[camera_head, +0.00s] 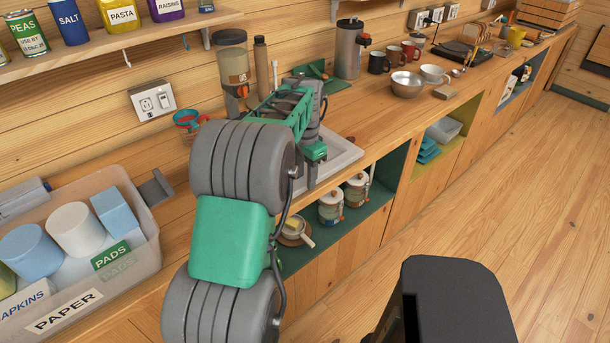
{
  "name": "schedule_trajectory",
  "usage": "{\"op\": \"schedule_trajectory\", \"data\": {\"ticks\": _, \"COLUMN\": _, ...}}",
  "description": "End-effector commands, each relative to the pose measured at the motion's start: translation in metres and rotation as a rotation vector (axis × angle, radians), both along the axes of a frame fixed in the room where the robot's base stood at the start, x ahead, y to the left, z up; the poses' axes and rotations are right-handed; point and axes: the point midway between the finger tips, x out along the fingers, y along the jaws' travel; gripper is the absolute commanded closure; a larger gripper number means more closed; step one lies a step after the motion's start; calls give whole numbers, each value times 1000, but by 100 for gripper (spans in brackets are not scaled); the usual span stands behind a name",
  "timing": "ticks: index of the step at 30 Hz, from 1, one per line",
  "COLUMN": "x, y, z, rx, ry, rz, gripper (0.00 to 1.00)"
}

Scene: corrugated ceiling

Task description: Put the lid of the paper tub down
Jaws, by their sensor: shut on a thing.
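The paper tub (142,270) stands at the lower left on the counter, a pale see-through box with a "PAPER" label on its front. It is open to my view, and its contents show from above. My arm rises from the bottom centre and bends over the counter.
A grey bracket (156,188) stands on the counter just right of the tub. A shelf (120,42) with tins hangs above. The floor (520,180) at right is clear.

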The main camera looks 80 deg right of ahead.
Motion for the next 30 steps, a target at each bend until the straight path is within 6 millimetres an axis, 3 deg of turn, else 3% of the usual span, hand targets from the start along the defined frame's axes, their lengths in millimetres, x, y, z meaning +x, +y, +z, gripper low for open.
{"op": "schedule_trajectory", "data": {"ticks": 5, "x": 0, "y": 0, "z": -1, "rx": -1, "ry": 0, "rz": 0, "gripper": 100}}
{"op": "schedule_trajectory", "data": {"ticks": 6, "x": 0, "y": 0, "z": -2, "rx": 0, "ry": 0, "rz": 0, "gripper": 62}}
{"op": "schedule_trajectory", "data": {"ticks": 13, "x": 0, "y": 0, "z": -1, "rx": 0, "ry": 0, "rz": 0, "gripper": 44}}
{"op": "schedule_trajectory", "data": {"ticks": 23, "x": 0, "y": -1, "z": 4, "rx": -1, "ry": 0, "rz": 0, "gripper": 42}}
{"op": "schedule_trajectory", "data": {"ticks": 26, "x": 0, "y": -1, "z": 19, "rx": -5, "ry": 0, "rz": 0, "gripper": 42}}
{"op": "schedule_trajectory", "data": {"ticks": 30, "x": 0, "y": -2, "z": 54, "rx": -5, "ry": 0, "rz": 0, "gripper": 42}}
